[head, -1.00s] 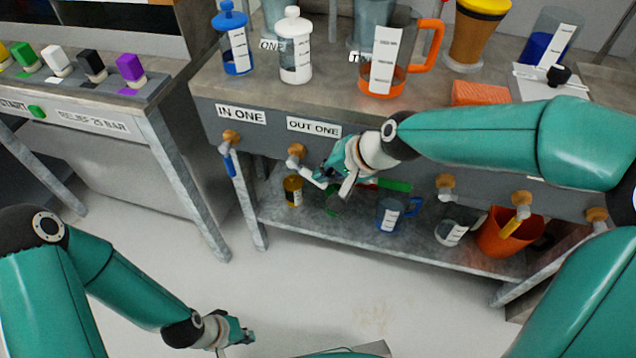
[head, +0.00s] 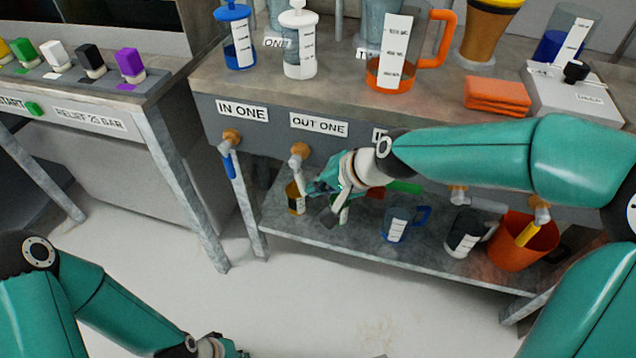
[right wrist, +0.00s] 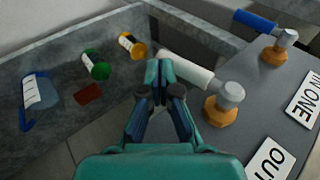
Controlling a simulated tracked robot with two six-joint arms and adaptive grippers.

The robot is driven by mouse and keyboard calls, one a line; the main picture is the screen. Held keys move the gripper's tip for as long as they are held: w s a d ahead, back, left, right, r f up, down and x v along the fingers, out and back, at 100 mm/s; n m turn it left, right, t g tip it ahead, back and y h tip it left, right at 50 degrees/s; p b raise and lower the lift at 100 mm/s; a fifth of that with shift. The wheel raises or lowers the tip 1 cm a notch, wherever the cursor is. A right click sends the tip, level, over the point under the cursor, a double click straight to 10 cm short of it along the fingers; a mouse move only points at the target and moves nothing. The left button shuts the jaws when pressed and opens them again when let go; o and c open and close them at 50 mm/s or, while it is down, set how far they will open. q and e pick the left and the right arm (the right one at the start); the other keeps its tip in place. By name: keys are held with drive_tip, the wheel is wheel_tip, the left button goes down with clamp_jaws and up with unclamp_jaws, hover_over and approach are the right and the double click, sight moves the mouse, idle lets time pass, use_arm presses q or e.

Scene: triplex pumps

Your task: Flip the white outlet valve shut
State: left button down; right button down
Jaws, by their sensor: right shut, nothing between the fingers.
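The white outlet valve (head: 298,160) sits on the bench front under the OUT ONE label. In the right wrist view its white lever (right wrist: 187,70) reaches up-left from a metal stem and brass nut, roughly parallel to the blue lever. In the head view my gripper covers part of this area. My right gripper (head: 322,198) is shut and empty just right of the valve. In the right wrist view its closed tips (right wrist: 158,75) lie beside the lever's free end; I cannot tell whether they touch. My left gripper (head: 232,350) is low, partly cut off by the bottom edge.
The blue-levered valve (head: 229,150) is just left, under IN ONE. On the lower shelf (head: 280,221) stand a yellow container (head: 295,198), a blue-handled jug (head: 397,225) and an orange bucket (head: 520,240). The floor in front is clear.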

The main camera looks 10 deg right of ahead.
drive_tip(key=shift+w+a+f, duration=0.3)
drive_tip(key=shift+a+f, duration=0.15)
drive_tip(key=shift+a, duration=0.05)
idle(0.6)
drive_tip(key=v, duration=1.1)
drive_tip(key=shift+s+d+r, duration=0.15)
drive_tip(key=shift+s+r, duration=0.05)
drive_tip(key=shift+r, duration=0.05)
